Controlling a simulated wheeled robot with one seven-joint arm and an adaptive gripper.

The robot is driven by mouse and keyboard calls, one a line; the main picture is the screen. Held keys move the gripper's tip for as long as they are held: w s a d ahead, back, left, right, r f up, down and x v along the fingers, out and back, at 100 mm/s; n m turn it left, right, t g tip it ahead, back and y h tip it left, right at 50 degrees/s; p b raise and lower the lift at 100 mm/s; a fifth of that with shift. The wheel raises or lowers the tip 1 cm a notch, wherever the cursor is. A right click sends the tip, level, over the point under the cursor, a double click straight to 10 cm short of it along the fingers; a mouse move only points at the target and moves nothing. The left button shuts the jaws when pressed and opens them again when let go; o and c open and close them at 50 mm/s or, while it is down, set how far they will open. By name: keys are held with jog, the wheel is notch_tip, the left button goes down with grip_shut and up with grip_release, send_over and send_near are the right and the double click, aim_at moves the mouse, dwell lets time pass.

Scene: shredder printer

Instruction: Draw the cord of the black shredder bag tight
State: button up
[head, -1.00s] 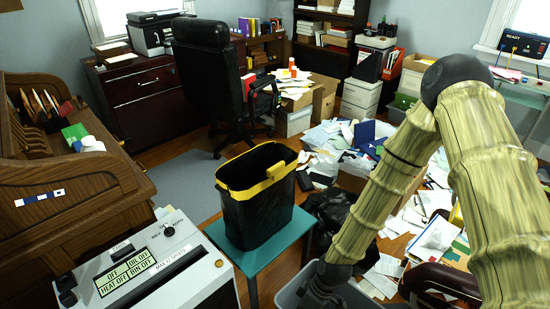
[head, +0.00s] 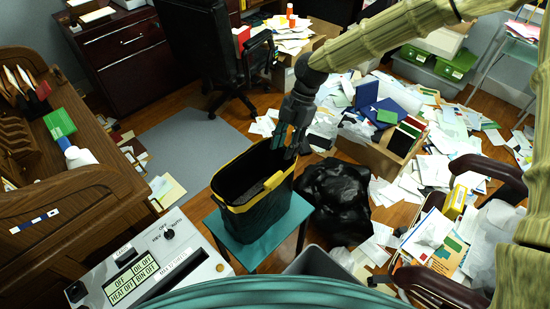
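The black shredder bag (head: 255,219) stands upright and open-topped on a teal stool. A yellow cord or band (head: 232,208) runs around its mouth, with a wider yellow tab (head: 272,182) on the right side. Shredded material seems to lie inside, but it is dark. My gripper (head: 284,145) points down over the far right corner of the mouth, just above the rim. Its fingers look apart with nothing between them. I cannot tell whether it touches the rim.
A white shredder panel (head: 150,262) is at the front left, beside the teal stool (head: 257,250). A full black trash bag (head: 337,200) lies right of the stool. A grey bin (head: 312,262) stands in front. Papers litter the floor at right.

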aim_at(274, 177)
jog(key=p+x, duration=0.1)
jog(key=x, duration=0.2)
jog(key=p+x, duration=0.1)
jog(key=x, duration=0.2)
jog(key=p+x, duration=0.1)
jog(key=x, duration=0.2)
jog(key=shift+s+a+r, duration=0.1)
jog(key=shift+s+a, duration=0.15)
jog(key=shift+s, duration=0.15)
jog(key=shift+s+f, duration=0.1)
jog(key=shift+f, duration=0.2)
jog(key=shift+s+a, duration=0.15)
jog(key=shift+s, duration=0.45)
jog(key=shift+w+f, duration=0.25)
jog(key=shift+w, duration=0.05)
jog(key=shift+s+r, duration=0.15)
grip_shut()
